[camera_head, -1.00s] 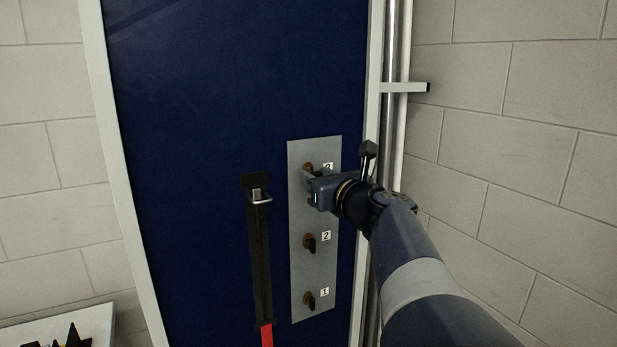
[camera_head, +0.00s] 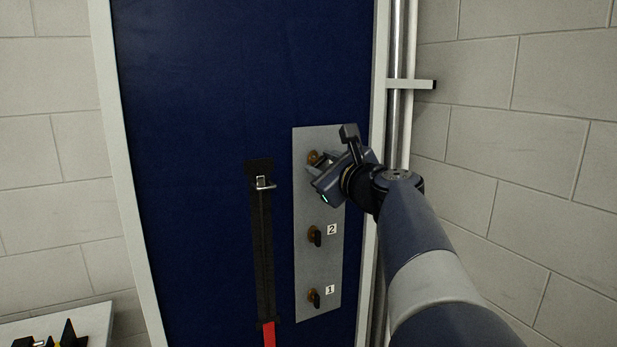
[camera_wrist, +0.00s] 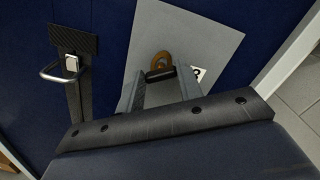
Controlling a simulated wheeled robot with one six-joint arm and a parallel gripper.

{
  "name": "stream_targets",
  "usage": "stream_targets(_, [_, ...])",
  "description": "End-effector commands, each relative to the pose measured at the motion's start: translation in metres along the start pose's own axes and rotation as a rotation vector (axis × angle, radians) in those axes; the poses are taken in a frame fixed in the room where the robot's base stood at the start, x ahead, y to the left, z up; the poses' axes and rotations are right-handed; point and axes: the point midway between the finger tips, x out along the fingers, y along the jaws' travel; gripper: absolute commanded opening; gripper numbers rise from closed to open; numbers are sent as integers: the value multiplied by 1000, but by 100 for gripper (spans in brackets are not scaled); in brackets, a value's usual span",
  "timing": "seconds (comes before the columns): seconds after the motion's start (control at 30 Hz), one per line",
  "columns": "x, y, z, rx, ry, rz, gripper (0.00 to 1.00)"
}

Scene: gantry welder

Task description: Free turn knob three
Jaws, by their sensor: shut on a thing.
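Knob three is the top knob (camera_head: 313,158) on a grey metal plate (camera_head: 318,205) fixed to a blue panel. It has a brass-coloured round base and a dark handle, and it also shows in the wrist view (camera_wrist: 159,62). My gripper (camera_head: 318,170) is at this knob, shut on its dark handle, with the wrist rolled at a slant. In the wrist view the two fingers (camera_wrist: 160,88) reach up to either side of the handle. My gripper hides the number label in the head view. Knob two (camera_head: 315,236) and knob one (camera_head: 314,298) sit below, their dark handles near upright.
A black strip with a metal loop (camera_head: 263,184) and a red lower end (camera_head: 268,334) is left of the plate. Vertical pipes with a bracket (camera_head: 410,84) run along the panel's right edge. A table (camera_head: 90,318) with dark objects stands at lower left.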

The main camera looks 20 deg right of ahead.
Motion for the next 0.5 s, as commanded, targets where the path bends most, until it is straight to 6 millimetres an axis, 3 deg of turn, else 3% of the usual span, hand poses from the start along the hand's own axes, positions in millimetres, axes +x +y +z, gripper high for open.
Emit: stream_targets(0.5, [0,5,-5,-491,-1,1,12])
